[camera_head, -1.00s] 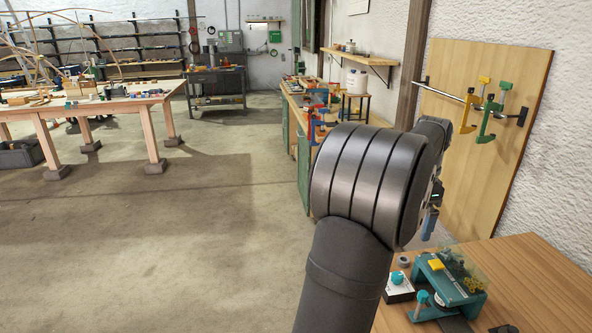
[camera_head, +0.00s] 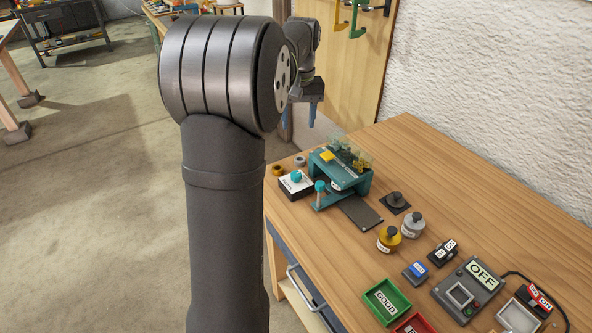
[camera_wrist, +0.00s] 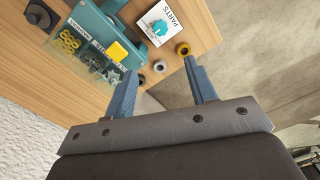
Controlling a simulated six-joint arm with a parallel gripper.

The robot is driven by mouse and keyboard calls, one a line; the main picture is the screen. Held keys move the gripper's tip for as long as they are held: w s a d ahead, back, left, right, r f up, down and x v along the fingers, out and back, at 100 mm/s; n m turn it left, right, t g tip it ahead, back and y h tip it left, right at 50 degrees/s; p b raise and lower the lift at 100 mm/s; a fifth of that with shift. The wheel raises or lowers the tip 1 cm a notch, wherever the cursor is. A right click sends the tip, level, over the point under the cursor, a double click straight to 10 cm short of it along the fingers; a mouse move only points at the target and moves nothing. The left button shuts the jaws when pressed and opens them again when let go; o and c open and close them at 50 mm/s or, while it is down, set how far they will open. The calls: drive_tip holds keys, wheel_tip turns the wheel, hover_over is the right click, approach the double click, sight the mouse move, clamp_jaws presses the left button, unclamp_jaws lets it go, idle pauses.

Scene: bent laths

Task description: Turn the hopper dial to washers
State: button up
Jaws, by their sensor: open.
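The dial is a teal knob (camera_head: 296,176) on a white box (camera_head: 291,189) at the bench's left edge. In the wrist view the teal knob (camera_wrist: 160,28) sits on the white face marked PARTS (camera_wrist: 172,12). The teal hopper machine (camera_head: 322,160) stands beside it, with clear bins of small parts and a yellow block (camera_wrist: 117,51). Where the knob points is too small to tell. My gripper (camera_head: 312,114) is above and beyond the hopper machine, fingers down. In the wrist view my gripper (camera_wrist: 162,68) has its two blue fingers apart, with nothing between them.
A brass ring (camera_wrist: 183,48) and a grey ring (camera_wrist: 159,66) lie near the dial box. Knobbed weights (camera_head: 389,238), a green tray (camera_head: 386,300) and an OFF switch box (camera_head: 468,288) stand nearer.

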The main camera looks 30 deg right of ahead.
drive_tip(key=n, duration=0.3)
approach(296, 174)
wheel_tip(296, 174, down, 9)
drive_tip(key=shift+r, duration=0.1)
drive_tip(key=shift+c, duration=0.4)
drive_tip(key=c, duration=0.9)
